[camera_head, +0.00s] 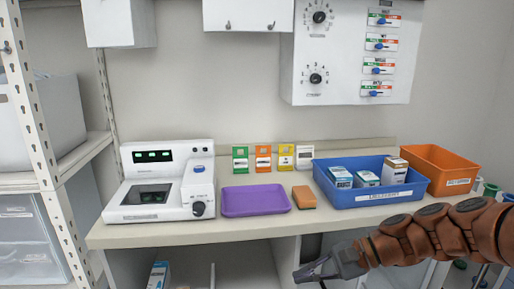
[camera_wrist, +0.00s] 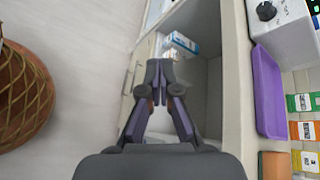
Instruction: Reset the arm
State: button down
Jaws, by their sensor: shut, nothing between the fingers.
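My arm reaches in from the right in the head view, and my gripper (camera_head: 312,272) is in front of the counter's front edge, below its top. In the wrist view my gripper (camera_wrist: 159,76) points away from the camera with its fingertips together and nothing between them. An open cabinet space lies beyond the fingers, with a white and blue box (camera_wrist: 182,42) inside near the fingertips; I cannot tell whether they touch. The box also shows in the head view (camera_head: 158,275).
The counter (camera_head: 230,232) holds a white device (camera_head: 160,182), purple tray (camera_head: 255,200), orange block (camera_head: 304,197), small colored cards, blue bin (camera_head: 392,195) with boxes and orange bin (camera_head: 436,170). A shelf rack (camera_head: 50,140) stands left. A brown round thing (camera_wrist: 22,95) lies left in the wrist view.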

jog(key=s+a+r+n+g+h+p, duration=0.1)
jog(key=s+r+n+h+p, duration=0.25)
jog(key=s, duration=0.35)
jog(key=s+a+r+n+g+h+p, duration=0.1)
jog(key=s+r+n+g+h+p, duration=0.1)
jog(key=s+n+p, duration=0.3)
jog(key=s+d+r+n+h+p, duration=0.1)
jog(key=s+d+r+h+p, duration=0.1)
jog(key=s+d, duration=0.3)
jog(key=s+d+r+n+h+p, duration=0.1)
jog(key=s+d+r+h+p, duration=0.1)
jog(key=s+d+h+p, duration=0.2)
jog(key=s+d, duration=0.1)
jog(key=s, duration=0.2)
jog(key=shift+s+r+h, duration=0.25)
jog(key=shift+r+h, duration=0.05)
jog(key=shift+h, duration=0.05)
